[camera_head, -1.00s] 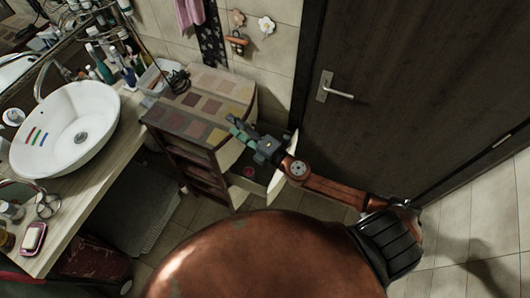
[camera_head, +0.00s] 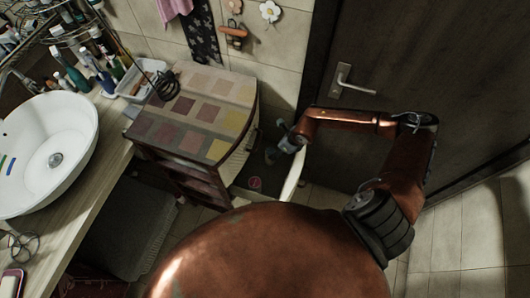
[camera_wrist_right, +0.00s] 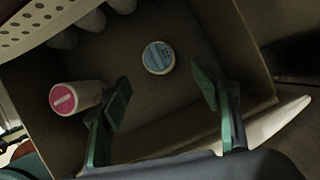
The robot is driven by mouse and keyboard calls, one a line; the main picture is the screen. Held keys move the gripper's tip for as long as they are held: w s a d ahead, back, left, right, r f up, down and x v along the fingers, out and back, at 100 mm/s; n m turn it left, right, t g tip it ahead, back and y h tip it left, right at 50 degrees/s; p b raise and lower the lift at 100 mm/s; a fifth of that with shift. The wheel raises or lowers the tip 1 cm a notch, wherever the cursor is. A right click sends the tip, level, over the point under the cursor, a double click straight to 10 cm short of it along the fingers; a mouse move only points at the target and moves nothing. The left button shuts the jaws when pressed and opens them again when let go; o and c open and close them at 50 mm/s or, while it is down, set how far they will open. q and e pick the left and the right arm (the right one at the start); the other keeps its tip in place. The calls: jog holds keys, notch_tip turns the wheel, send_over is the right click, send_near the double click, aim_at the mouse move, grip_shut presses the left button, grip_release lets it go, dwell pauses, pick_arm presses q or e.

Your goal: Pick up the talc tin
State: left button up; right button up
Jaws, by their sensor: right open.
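An open drawer (camera_wrist_right: 200,25) holds two round containers in the right wrist view. One has a blue lid (camera_wrist_right: 158,56) with small marks. The other is pale with a pink lid (camera_wrist_right: 64,99); this lid also shows in the head view (camera_head: 254,183). Neither label can be read, so I cannot tell for sure which is the talc tin. My right gripper (camera_wrist_right: 162,88) is open and empty, with green fingers pointing into the drawer. The blue lid appears beyond and between the fingertips, the pink one left of them. In the head view the right gripper (camera_head: 272,156) is over the drawer.
The drawer belongs to a cabinet with a patchwork top (camera_head: 190,115). Several pale rounded objects (camera_wrist_right: 90,20) sit at the drawer's far left. A dark door (camera_head: 430,70) stands behind my right arm. A white basin (camera_head: 50,150) is on the counter at left.

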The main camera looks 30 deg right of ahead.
aim_at(272, 152)
jog(key=shift+w+x, duration=0.25)
jog(key=shift+x, duration=0.9)
jog(key=shift+w+f+b, duration=0.15)
jog(key=shift+f+b, duration=0.2)
jog(key=shift+f, duration=0.2)
jog(key=b+x, duration=0.1)
jog(key=x, duration=0.4)
jog(key=shift+w+a+f, duration=0.1)
jog(key=shift+a, duration=0.15)
pick_arm(q)
jog(key=shift+s+f, duration=0.95)
jog(key=shift+f, duration=0.2)
jog(key=shift+s, duration=0.1)
jog(key=shift+s+a, duration=0.1)
pick_arm(e)
jog(key=shift+c, duration=0.7)
jog(key=c, duration=0.3)
pick_arm(q)
jog(key=shift+s+g, duration=0.2)
jog(key=shift+g, duration=0.1)
pick_arm(e)
jog(key=c, duration=1)
